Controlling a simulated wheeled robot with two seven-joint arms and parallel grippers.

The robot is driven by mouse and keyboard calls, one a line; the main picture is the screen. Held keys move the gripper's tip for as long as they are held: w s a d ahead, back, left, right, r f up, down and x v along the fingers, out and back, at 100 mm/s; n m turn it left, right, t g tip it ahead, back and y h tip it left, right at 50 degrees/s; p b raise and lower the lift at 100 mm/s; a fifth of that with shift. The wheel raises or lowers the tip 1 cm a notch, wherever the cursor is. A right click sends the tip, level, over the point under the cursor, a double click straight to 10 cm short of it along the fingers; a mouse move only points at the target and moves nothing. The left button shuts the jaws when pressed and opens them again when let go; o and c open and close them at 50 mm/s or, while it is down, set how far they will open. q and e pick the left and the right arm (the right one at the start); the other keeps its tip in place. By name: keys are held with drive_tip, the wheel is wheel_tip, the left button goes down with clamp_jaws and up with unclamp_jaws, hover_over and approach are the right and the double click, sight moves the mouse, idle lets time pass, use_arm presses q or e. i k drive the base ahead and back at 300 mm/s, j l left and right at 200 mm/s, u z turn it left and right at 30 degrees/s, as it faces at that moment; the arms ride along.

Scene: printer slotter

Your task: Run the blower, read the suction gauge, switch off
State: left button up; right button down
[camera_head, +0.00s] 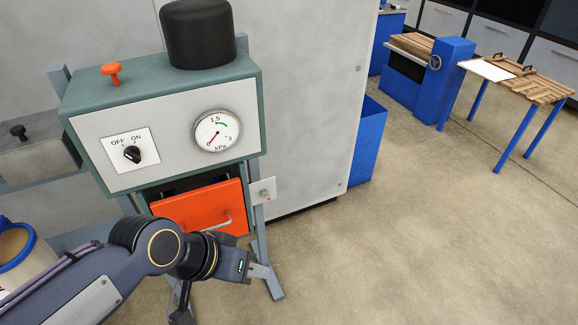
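The teal blower unit (85,97) stands at the left with a pale front panel. The black rotary switch (132,155) sits on a white plate below the words OFF and ON; its exact pointing is too small to tell. My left gripper (262,273) is below the unit, in front of a stand leg, clear of the switch. Its fingers are hard to make out. My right gripper is out of view.
An orange-red drawer front (205,207) with a handle is under the panel. An orange knob (111,72) and a black cylinder (198,35) top the unit. A grey cabinet (310,100) stands behind. Floor at right is open, with blue-legged benches (520,85) beyond.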

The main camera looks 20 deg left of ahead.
sight(132, 153)
drive_tip(key=j+u, duration=0.2)
drive_tip(key=u, duration=1.45)
